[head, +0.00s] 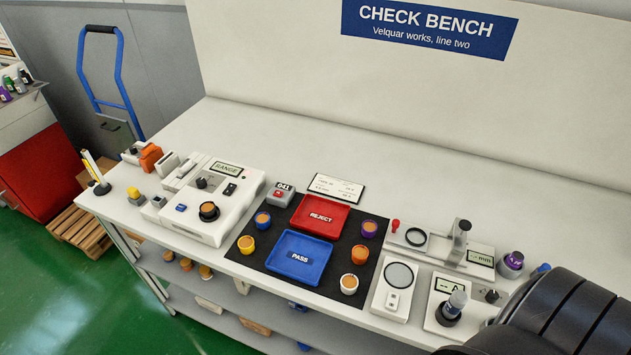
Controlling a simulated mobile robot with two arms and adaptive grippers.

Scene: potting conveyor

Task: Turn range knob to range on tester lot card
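The white tester (232,215) stands on the left half of the bench, and its display (227,169) reads RANGE. A small dark knob (202,183) sits on its top face below the display; its pointer setting is too small to read. A larger black round part with a brown centre (208,211) sits nearer the tester's front. A white printed card (337,188) stands behind the red tray; its print is too small to read. I cannot tell whether it is the lot card. Neither gripper shows; a black ribbed arm part of mine fills the lower right corner.
A red REJECT tray (337,207) and blue PASS tray (322,243) sit on a black mat (258,258) with several coloured cups around them. Gauges with displays (449,286) stand at the right. The bench's rear strip (300,143) is clear.

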